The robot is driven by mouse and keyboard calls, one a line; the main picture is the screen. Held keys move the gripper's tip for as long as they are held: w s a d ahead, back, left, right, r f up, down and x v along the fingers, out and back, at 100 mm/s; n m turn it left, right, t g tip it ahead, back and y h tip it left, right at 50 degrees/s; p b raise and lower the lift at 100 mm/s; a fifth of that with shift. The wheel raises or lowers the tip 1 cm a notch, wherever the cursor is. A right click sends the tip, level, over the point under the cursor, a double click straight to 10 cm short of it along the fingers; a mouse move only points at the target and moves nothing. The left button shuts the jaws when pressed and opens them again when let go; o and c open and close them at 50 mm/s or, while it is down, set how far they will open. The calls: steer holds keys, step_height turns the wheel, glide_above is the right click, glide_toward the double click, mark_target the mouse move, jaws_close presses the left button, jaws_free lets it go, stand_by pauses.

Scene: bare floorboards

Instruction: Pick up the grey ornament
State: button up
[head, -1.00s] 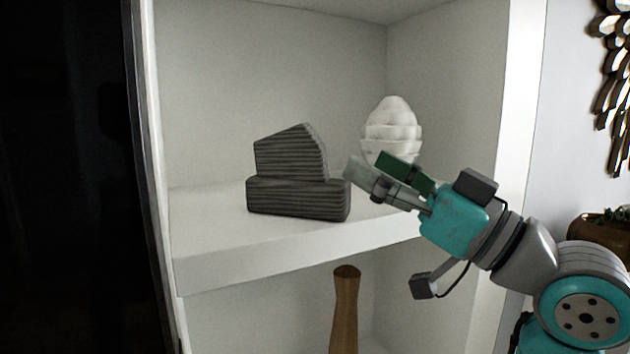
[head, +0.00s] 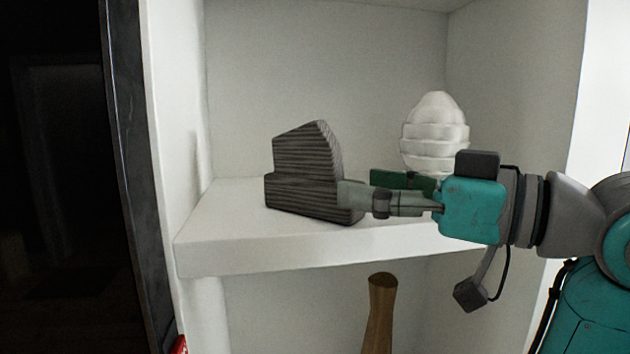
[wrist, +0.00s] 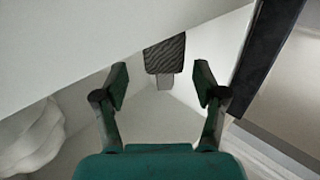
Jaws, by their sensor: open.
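The grey ornament (head: 303,175), a dark ribbed block with a slanted piece on top, stands upright on the white shelf (head: 225,245). In the head view my gripper (head: 364,189) comes in level from the right, and its near finger covers a bit of the ornament's lower right edge. In the wrist view the grey ornament (wrist: 165,53) shows at top centre, beyond the open fingers of my gripper (wrist: 160,84). Nothing is between the fingers. I cannot tell whether a finger touches the ornament.
A white tiered ornament (head: 435,135) stands on the shelf behind my gripper. A wooden vase-like object (head: 380,312) stands on the level below. Shelf side walls rise left and right. A dark panel (head: 60,180) is at the far left. The shelf left of the ornament is clear.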

mark_target(313, 175)
steer(key=shift+x, duration=3.9)
steer(key=shift+s+a+r, duration=0.1)
steer(key=shift+s+r, duration=0.05)
steer(key=shift+s, duration=0.05)
steer(key=c, duration=1.3)
steer(key=shift+r, duration=0.1)
